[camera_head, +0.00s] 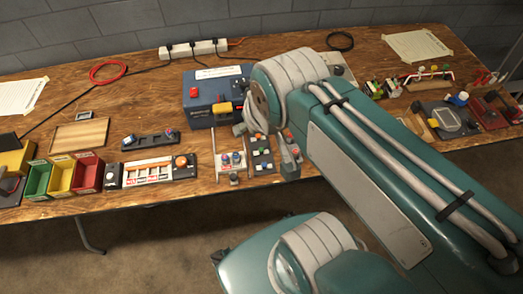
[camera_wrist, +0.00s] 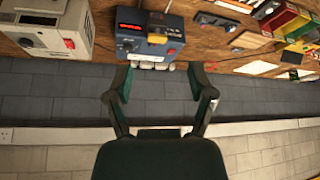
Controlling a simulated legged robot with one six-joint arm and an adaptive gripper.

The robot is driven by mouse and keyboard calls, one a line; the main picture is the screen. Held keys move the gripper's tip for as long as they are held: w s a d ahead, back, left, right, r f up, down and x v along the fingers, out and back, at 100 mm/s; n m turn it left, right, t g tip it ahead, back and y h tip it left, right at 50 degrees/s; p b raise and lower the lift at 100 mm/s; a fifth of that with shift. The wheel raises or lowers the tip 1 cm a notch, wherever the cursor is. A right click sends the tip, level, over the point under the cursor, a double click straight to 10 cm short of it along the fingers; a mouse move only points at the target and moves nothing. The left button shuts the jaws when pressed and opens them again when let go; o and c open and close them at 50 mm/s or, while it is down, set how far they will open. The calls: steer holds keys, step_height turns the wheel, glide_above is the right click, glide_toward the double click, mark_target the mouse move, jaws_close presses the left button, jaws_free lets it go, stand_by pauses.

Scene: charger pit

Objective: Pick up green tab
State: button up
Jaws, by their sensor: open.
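No piece stands out clearly as the green tab. Small green bits show among the parts at the right of the bench (camera_head: 391,83) in the head view, too small to identify. My gripper (camera_wrist: 160,73) is open and empty in the wrist view, its two fingers spread apart. Beyond the fingertips is the blue box (camera_wrist: 150,47) with a red display and a yellow handle, apart from them. In the head view the blue box (camera_head: 203,112) stands at the middle back of the bench, partly behind my arm, which hides the fingers.
Green, yellow and red bins (camera_head: 88,176) stand at the front left. Small panels with coloured knobs (camera_head: 230,163) lie at the front middle. A white power strip (camera_head: 194,48) lies at the back. A grey box (camera_wrist: 48,32) stands beside the blue box in the wrist view.

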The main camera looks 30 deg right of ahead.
stand_by(0.4)
steer(key=shift+c, duration=0.6)
steer(key=m+g, duration=0.4)
steer(key=g, duration=0.2)
glide_above(261, 150)
step_height(261, 150, down, 23)
step_height(261, 150, down, 11)
steer(key=shift+r, duration=0.1)
steer(key=c, duration=0.8)
